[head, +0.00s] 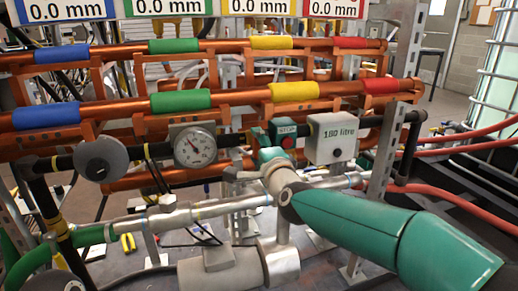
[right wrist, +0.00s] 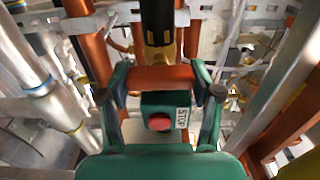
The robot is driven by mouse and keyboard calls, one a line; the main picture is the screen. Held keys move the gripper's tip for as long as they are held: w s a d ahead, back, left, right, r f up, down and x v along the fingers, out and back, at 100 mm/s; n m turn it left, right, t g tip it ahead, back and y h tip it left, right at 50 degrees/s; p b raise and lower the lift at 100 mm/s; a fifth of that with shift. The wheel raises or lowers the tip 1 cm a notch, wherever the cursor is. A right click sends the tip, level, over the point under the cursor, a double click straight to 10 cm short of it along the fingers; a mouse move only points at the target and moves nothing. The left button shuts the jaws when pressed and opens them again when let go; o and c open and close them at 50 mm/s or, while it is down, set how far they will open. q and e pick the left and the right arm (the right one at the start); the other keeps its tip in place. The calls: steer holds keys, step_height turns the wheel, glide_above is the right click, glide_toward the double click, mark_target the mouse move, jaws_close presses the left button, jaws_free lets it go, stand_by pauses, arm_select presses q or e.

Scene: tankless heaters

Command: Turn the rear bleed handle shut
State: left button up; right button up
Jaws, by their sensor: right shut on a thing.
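My right arm comes in from the lower right of the head view, and its gripper (head: 268,158) is at the pipework, beside the green box with the red STOP button (head: 283,134). In the right wrist view the two green fingers (right wrist: 162,88) stand either side of a short orange bar (right wrist: 160,78), and the gripper is shut on it. I cannot tell whether this bar is the rear bleed handle. The STOP box (right wrist: 163,117) shows between the fingers, nearer the palm. In the head view my gripper hides what it holds. My left gripper is not in view.
Copper pipes with coloured sleeves (head: 182,102) run behind. A silver pipe (head: 185,215) runs below. Red hoses (head: 455,203) lie at right.

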steer(key=shift+w+d+f, duration=0.1)
steer(key=shift+d, duration=0.1)
steer(key=o, duration=1.1)
steer(key=shift+c, duration=0.2)
steer(key=shift+o, duration=0.5)
steer(key=shift+a, duration=0.1)
steer(key=v, duration=1.2)
